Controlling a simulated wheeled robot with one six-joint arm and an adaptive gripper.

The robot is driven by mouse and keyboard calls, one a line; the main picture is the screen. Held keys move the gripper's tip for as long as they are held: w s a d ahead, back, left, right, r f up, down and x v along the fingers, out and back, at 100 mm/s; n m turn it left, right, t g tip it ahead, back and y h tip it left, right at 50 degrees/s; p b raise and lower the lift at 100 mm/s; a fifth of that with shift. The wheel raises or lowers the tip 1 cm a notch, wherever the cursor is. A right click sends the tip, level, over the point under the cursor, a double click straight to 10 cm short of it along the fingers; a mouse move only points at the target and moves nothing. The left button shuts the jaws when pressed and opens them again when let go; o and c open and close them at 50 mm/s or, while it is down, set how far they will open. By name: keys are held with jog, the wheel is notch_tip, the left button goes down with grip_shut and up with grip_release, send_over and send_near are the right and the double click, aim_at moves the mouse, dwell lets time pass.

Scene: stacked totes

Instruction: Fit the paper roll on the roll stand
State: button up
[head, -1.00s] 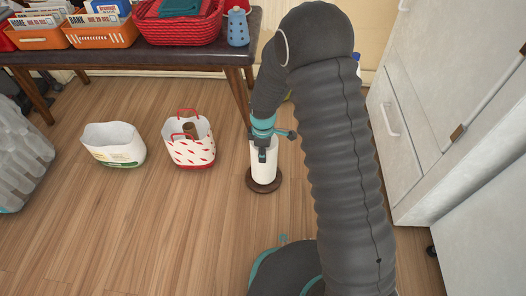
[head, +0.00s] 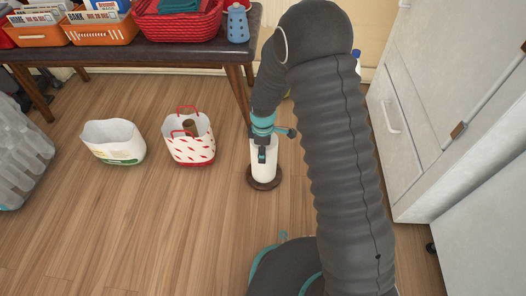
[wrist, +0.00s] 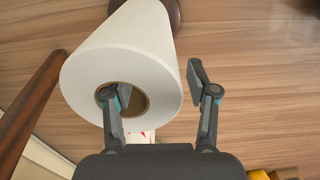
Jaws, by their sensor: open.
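The white paper roll (head: 264,168) stands upright over the dark brown round base of the roll stand (head: 273,184) on the floor. In the wrist view the roll (wrist: 120,50) shows its end and brown core, with part of the stand base (wrist: 174,14) beyond. My gripper (head: 261,155) is at the roll's top. In the wrist view my gripper (wrist: 155,85) is open: the left finger overlaps the core opening, and the right finger is outside the roll's wall, with a gap. I cannot tell how deep the left finger is. The stand's post is not visible.
A white and green bin (head: 113,152) and a white bag with red handles (head: 190,150), holding a brown tube, stand left of the roll. A dark bench (head: 150,52) with baskets is behind. White cabinets (head: 420,130) are at right. The floor in front is clear.

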notch_tip(320, 180, up, 11)
jog(key=shift+r, duration=0.2)
dwell(0.8)
jog(key=shift+s+m, duration=0.15)
jog(key=shift+m, duration=0.75)
jog(key=s+d+r+m+t+p, duration=0.2)
jog(key=s+d+r+m, duration=0.3)
jog(key=s+r, duration=0.3)
jog(key=s+d+r+m+t+p, duration=0.1)
jog(key=s+d+r+m+p, duration=0.4)
jog(key=r, duration=1)
jog(key=s+d+r+m+t+p, duration=0.2)
jog(key=s+d+r+m, duration=0.3)
jog(key=s+d+r, duration=0.3)
jog(key=s+r+p, duration=0.1)
jog(key=s+r, duration=0.3)
jog(key=shift+d+t+p, duration=0.15)
jog(key=shift+t+p, duration=0.15)
jog(key=shift+p, duration=0.05)
